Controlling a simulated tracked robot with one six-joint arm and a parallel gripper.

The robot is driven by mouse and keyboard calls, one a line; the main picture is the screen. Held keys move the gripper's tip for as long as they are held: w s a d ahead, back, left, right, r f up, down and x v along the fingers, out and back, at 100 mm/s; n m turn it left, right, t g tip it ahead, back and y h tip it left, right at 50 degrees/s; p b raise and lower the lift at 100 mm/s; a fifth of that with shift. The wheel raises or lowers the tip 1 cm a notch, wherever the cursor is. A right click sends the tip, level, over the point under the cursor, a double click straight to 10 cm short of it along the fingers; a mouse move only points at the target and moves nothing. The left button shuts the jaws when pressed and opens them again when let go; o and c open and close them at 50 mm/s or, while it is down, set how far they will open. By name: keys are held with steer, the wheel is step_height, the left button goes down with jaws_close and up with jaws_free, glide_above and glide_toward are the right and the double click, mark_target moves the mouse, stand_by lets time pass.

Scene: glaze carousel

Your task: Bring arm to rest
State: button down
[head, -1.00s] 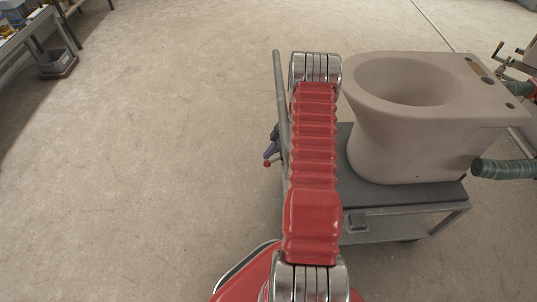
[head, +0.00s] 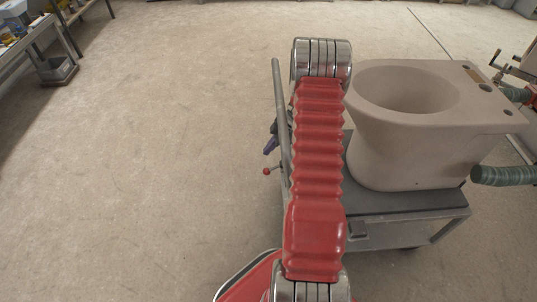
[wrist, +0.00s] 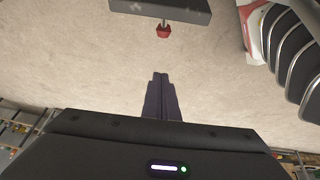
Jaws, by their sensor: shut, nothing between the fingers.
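My gripper (wrist: 161,82) shows in the wrist view with its two dark fingers together and nothing between them. Bare floor lies behind the fingertips. In the head view my red arm rises through the middle and hides most of the gripper. Only a small purple part of it (head: 271,146) shows left of the arm, near the cart's upright grey handle.
A grey cart (head: 400,201) stands right of my arm, bearing a beige unglazed toilet bowl (head: 395,140). A red knob (head: 267,171) sticks out at the cart's left side; a red knob (wrist: 163,31) also shows in the wrist view. Green rollers (head: 505,176) are at right. Floor at left is free.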

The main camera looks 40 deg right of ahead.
steer(key=shift+r, duration=0.45)
stand_by(0.3)
